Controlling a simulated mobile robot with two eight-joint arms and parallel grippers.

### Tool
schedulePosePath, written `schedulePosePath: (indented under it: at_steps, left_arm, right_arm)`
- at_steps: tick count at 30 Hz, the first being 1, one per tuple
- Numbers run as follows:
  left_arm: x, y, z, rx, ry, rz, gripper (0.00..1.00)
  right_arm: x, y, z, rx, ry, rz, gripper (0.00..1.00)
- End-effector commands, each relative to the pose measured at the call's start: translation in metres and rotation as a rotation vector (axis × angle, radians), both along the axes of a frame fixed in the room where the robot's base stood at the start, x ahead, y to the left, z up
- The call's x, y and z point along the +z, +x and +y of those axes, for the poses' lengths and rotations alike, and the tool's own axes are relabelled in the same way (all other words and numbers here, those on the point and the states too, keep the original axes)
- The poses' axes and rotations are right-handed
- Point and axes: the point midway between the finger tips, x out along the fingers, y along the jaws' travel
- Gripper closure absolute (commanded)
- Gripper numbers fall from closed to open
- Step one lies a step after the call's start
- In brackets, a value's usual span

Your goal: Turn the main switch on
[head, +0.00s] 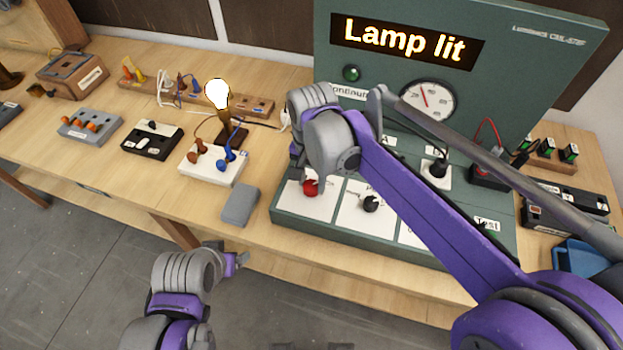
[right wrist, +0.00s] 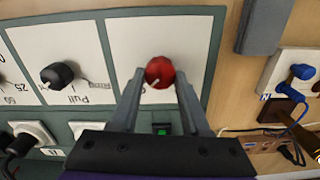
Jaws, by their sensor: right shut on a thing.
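The main switch looks like a red rotary knob (head: 311,188) on a white plate at the left front of the green test panel (head: 345,226). It also shows in the right wrist view (right wrist: 160,72). My right gripper (right wrist: 160,80) has its two fingers closed around the sides of the red knob. In the head view my right arm hides most of that gripper. The display (head: 405,42) reads "Lamp lit", and the bulb (head: 217,94) glows. My left gripper (head: 237,263) hangs in front of the table edge, away from the panel; its jaw opening is unclear.
A black knob (head: 370,203) sits right of the red one. A grey block (head: 240,205) lies left of the panel. A white terminal board (head: 212,170) with brown and blue plugs and a black box (head: 152,140) stand further left. A small green light (right wrist: 163,129) shows between my right fingers.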

Motion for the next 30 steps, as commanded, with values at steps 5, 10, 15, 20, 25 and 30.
schedulePosePath:
  at_steps: [5, 10, 15, 20, 25, 30]
  left_arm:
    - [0.0001, 0.0, 0.0, 0.0, 0.0, 0.0, 0.22]
    - [0.0001, 0.0, 0.0, 0.0, 0.0, 0.0, 0.22]
    - [0.0001, 0.0, 0.0, 0.0, 0.0, 0.0, 0.22]
    - [0.0001, 0.0, 0.0, 0.0, 0.0, 0.0, 0.22]
    - [0.0, 0.0001, 0.0, 0.0, 0.0, 0.0, 0.22]
    - [0.0008, 0.0003, 0.0, 0.0, 0.0, -0.001, 0.22]
  right_arm:
    - [0.0006, 0.0003, 0.0, -0.01, 0.0, -0.001, 1.0]
    - [0.0006, 0.0003, 0.0, -0.01, 0.0, -0.001, 1.0]
    - [0.0006, 0.0003, 0.0, -0.01, 0.0, 0.0, 0.43]
    - [0.0004, 0.0002, -0.0001, -0.009, 0.0, 0.0, 0.24]
    - [0.0002, 0.0001, 0.0, -0.009, 0.0, 0.0, 0.24]
    - [0.0077, 0.0001, 0.0, -0.009, 0.0, 0.0, 0.24]
